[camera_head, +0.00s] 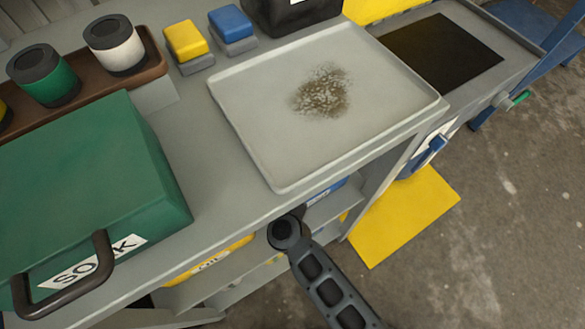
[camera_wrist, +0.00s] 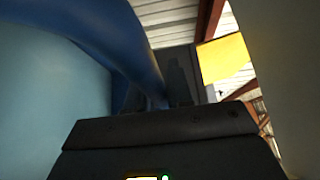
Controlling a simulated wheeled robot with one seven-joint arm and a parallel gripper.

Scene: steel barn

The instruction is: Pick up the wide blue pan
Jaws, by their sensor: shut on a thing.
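In the wrist view, a big light-blue body with a dark-blue curved band fills the left side; I take it to be the wide blue pan (camera_wrist: 55,80). My gripper (camera_wrist: 178,85) shows as dark fingers at the lower end of the dark-blue band, shut on it. The contact itself is partly hidden. In the head view my gripper is not visible; only a dark link of my arm shows near the bench's front edge. Whether the pan shows there is unclear.
A green box (camera_head: 90,170) with a dark handle stands on the grey bench at left. A pale tray (camera_head: 250,110) with a brown stain lies at centre right. Blue pieces show below the bench (camera_head: 328,189) and at its right side (camera_head: 430,155). A yellow floor patch (camera_head: 405,220) lies right.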

